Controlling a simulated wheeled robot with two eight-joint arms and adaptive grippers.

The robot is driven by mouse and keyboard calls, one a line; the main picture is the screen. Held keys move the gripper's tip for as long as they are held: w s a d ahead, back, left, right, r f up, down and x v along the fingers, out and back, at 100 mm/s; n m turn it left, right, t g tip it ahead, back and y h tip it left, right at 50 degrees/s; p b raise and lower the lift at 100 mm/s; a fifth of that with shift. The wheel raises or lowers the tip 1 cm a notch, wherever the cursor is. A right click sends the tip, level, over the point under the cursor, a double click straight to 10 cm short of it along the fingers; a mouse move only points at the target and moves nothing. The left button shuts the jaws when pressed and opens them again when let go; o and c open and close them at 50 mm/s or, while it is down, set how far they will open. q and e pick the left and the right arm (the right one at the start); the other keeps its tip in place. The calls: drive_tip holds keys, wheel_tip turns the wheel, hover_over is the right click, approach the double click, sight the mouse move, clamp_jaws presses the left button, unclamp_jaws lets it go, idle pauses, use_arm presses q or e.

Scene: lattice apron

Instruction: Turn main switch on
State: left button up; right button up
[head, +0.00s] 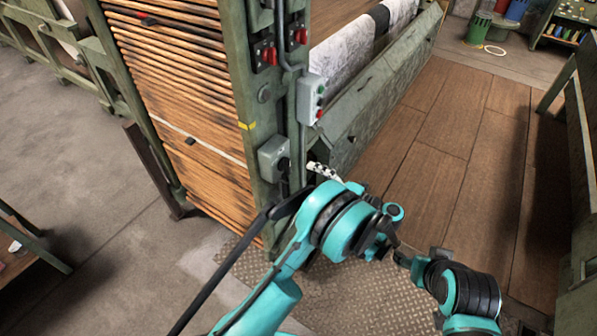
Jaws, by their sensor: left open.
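A grey box (272,160) with a dark front part is fixed low on the green machine post. A lighter grey box (311,98) with green and red buttons is higher on the post. Red switches (269,55) sit above them on dark plates. I cannot tell from the picture which of these is the main switch. My left gripper (323,172) shows as a small black and white shape just right of the lower grey box, partly hidden behind my teal arm. It is open, and no held object shows. My right arm is at lower right; its gripper's state is unclear.
The green post (244,110) carries conduits and borders a stack of wooden slats (180,100). A dark rod (225,272) slants up toward the post. A roll of pale cloth (345,55) lies behind. Wooden flooring (450,125) at right is clear.

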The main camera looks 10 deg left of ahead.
use_arm(q)
drive_tip(key=v, duration=0.4)
drive_tip(key=shift+d, duration=0.15)
